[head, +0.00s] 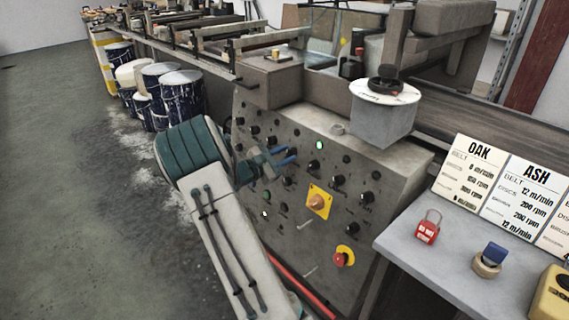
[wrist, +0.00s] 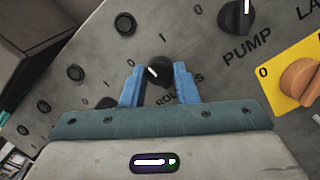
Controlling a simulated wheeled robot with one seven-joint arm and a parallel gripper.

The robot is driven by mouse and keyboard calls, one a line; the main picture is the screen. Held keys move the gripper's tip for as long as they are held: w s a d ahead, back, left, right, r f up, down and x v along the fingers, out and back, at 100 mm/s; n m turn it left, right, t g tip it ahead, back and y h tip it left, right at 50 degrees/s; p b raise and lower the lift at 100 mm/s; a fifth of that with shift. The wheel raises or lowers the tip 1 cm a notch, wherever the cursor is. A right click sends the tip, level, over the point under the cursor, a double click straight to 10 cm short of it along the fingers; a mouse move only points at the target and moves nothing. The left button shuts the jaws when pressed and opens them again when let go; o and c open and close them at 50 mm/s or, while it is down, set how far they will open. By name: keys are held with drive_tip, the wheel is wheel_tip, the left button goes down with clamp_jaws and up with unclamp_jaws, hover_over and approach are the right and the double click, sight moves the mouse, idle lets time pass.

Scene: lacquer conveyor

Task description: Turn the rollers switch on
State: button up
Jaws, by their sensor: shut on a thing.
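The rollers switch (wrist: 163,69) is a black round knob with a white mark, on the grey control panel (head: 225,162). Its label, partly hidden by my gripper, shows below it in the wrist view. The white mark points to the upper left, roughly toward the printed 0. My gripper (wrist: 158,78) has its two blue fingers on either side of the knob, shut on it. In the head view my gripper (head: 291,156) reaches the panel from the left, and the knob between the fingers cannot be made out.
The pump knob (wrist: 236,16) is up and right of the rollers switch. An orange knob on a yellow plate (head: 318,201) and a red stop button (head: 343,257) are lower right on the panel. A side table (head: 455,270) holds a red padlock (head: 428,228) and cards.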

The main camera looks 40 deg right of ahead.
drive_tip(key=m+b, duration=0.2)
drive_tip(key=m+g+b, duration=0.1)
drive_tip(key=m, duration=0.1)
drive_tip(key=shift+w+f+b, duration=0.1)
drive_tip(key=shift+f+b, duration=0.15)
drive_tip(key=shift+b, duration=0.05)
drive_tip(key=shift+r+m+g+y+b, duration=0.2)
drive_tip(key=shift+m+g+y+b, duration=0.15)
drive_tip(key=shift+m+b, duration=1.45)
drive_tip(key=shift+o, duration=0.2)
drive_tip(key=shift+m, duration=0.3)
drive_tip(key=o, duration=1)
drive_tip(key=shift+c, duration=0.2)
drive_tip(key=shift+a, duration=0.1)
drive_tip(key=a+r+p, duration=0.1)
drive_tip(key=a+p, duration=0.1)
drive_tip(key=a, duration=1.1)
drive_tip(key=shift+w+a+p, duration=0.35)
drive_tip(key=shift+w+p, duration=0.05)
